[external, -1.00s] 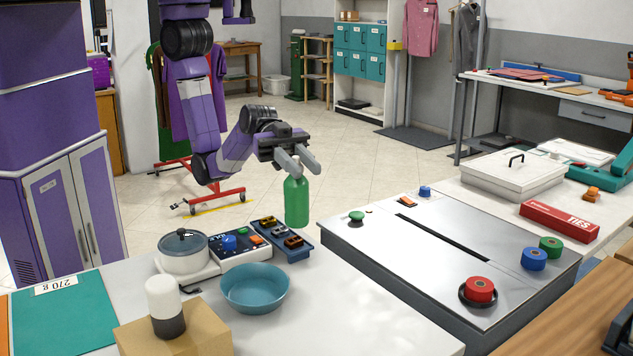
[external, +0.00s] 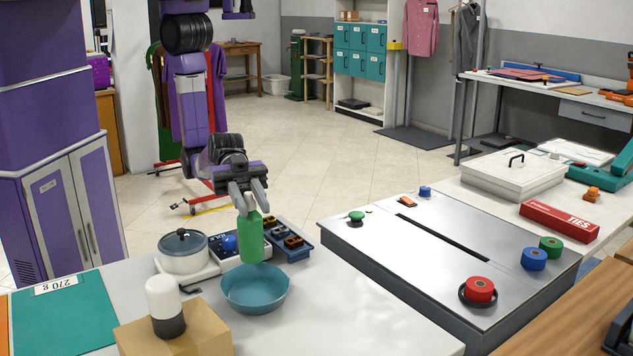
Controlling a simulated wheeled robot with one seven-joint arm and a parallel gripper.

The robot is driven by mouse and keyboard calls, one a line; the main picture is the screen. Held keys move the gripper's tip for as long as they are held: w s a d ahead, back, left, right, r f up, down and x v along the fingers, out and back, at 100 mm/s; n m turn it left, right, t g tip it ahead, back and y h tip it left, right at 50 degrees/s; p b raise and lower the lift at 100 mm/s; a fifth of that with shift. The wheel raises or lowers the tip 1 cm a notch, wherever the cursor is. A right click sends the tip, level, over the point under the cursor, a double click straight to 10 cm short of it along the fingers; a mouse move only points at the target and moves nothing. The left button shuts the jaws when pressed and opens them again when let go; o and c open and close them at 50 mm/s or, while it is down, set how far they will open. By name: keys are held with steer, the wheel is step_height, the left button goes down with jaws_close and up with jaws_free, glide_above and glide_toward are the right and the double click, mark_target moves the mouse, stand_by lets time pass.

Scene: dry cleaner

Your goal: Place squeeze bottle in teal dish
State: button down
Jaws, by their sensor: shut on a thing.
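The green squeeze bottle (external: 250,238) hangs roughly upright from my gripper (external: 249,202), which is shut on its upper part. The teal dish (external: 255,303) is a round, shallow bowl on the white counter, and its visible inside looks empty. In the picture the bottle's lower end is just above the dish's far rim. I cannot tell exactly how high it is or whether it is over the dish's middle.
A white pot (external: 183,254) with a dark lid stands left of the dish. A dark control panel (external: 279,249) and a blue tray (external: 291,243) of small parts lie behind it. A cardboard box (external: 172,335) bears a white-and-black container (external: 165,305). The counter right of the dish is clear.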

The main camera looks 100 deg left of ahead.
mark_target(255, 245)
step_height(255, 245, down, 8)
steer(key=shift+f, duration=0.3)
stand_by(0.3)
steer(key=shift+f+b, duration=0.4)
steer(key=shift+b, duration=0.2)
steer(key=shift+f, duration=0.1)
steer(key=c, duration=1.1)
jaws_free()
